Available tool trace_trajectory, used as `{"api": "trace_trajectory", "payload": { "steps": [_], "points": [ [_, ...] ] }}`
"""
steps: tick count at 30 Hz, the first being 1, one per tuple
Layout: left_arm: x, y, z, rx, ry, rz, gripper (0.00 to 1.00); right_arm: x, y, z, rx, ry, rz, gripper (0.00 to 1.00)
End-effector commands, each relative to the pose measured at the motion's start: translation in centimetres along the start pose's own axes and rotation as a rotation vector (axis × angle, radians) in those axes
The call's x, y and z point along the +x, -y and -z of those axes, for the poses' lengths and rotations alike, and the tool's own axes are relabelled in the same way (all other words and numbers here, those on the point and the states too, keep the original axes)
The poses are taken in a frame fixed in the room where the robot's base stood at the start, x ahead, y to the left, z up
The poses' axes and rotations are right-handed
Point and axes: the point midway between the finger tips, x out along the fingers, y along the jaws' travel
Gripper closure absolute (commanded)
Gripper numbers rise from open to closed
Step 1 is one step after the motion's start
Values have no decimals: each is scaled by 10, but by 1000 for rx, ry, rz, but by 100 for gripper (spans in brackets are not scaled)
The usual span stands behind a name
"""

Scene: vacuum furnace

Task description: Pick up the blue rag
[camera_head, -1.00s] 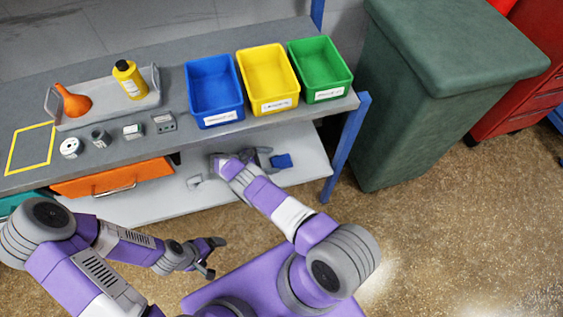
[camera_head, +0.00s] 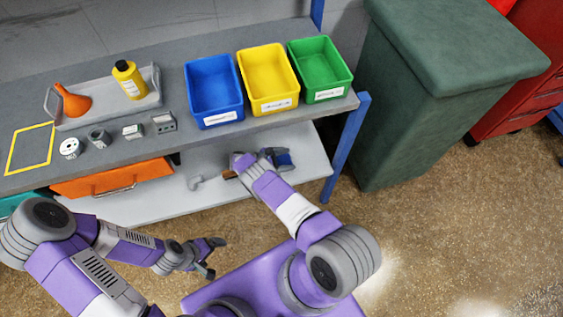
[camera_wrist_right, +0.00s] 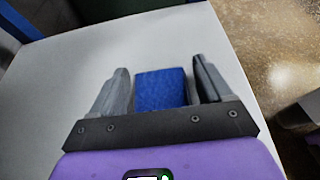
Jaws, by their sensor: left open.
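The blue rag (camera_wrist_right: 160,88) lies on the pale lower shelf, between the two fingers of my right gripper (camera_wrist_right: 160,82) in the right wrist view. The fingers are spread, one on each side of it, with only narrow gaps showing. In the head view the rag (camera_head: 285,158) is partly hidden by my right gripper (camera_head: 277,158). Whether the fingers touch it is not clear. My left gripper (camera_head: 214,258) is open and empty, low in front of the bench, well away from the rag.
The workbench top (camera_head: 160,155) overhangs the lower shelf (camera_head: 150,205). A blue bench leg (camera_head: 346,147) stands right of the rag. A grey pipe piece (camera_head: 195,182) and a small brown item (camera_head: 229,174) lie left of my right gripper. A green bin (camera_head: 430,120) stands further right.

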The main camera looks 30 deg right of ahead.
Motion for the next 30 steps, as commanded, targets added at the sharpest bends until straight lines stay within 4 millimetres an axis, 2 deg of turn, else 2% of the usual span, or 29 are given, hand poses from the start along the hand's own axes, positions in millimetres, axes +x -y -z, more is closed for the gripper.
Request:
{"api": "trace_trajectory", "payload": {
  "steps": [1,6,8,19,26,30],
  "points": [
    [0,0,0,0,0,0,7,0,0,0,0,0,0,29],
    [0,0,0,0,0,0,7,0,0,0,0,0,0,55],
    [0,0,0,0,0,0,7,0,0,0,0,0,0,62],
    [-4,-2,0,0,0,0,7,-3,0,-6,0,0,0,62],
    [-22,-8,-1,0,0,0,7,-16,-1,-36,1,0,0,62],
    [-39,-15,-2,0,0,0,7,-16,25,-38,-8,3,2,62]
  ]
}}
